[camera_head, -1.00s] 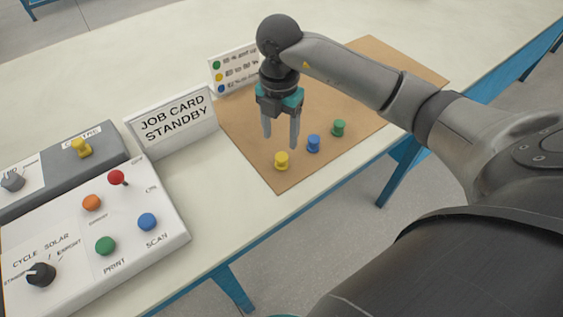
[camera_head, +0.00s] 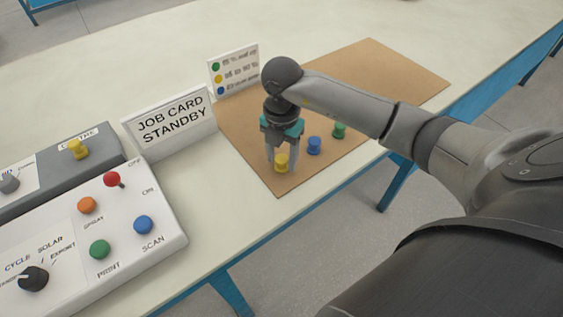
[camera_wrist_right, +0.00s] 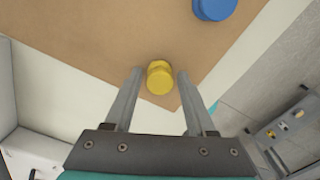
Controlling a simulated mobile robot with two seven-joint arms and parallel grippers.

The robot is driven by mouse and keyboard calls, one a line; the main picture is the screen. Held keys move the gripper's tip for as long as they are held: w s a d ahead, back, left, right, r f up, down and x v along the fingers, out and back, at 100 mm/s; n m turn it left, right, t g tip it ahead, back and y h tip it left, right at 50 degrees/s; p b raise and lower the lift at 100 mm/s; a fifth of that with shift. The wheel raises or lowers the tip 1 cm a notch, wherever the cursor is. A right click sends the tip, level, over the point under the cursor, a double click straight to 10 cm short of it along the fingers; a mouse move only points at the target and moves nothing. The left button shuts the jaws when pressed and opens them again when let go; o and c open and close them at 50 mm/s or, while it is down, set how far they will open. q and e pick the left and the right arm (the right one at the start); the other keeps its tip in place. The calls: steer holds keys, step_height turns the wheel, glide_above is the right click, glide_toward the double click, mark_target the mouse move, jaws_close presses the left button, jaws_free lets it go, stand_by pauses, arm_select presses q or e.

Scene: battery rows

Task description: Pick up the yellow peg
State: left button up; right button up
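The yellow peg (camera_head: 281,162) stands upright on the brown mat near its front corner. In the right wrist view the yellow peg (camera_wrist_right: 160,78) sits between the two fingertips, with a small gap on each side. My right gripper (camera_head: 282,165) is lowered around the peg, fingers apart; it also shows in the right wrist view (camera_wrist_right: 159,75). Its fingers do not appear to touch the peg. My left gripper is not in view.
A blue peg (camera_head: 314,145) and a green peg (camera_head: 339,131) stand to the right on the brown mat (camera_head: 400,75). A job card sign (camera_head: 170,123), a colour list card (camera_head: 234,71) and a button panel (camera_head: 130,265) stand to the left.

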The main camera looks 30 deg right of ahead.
jaws_close()
stand_by(0.3)
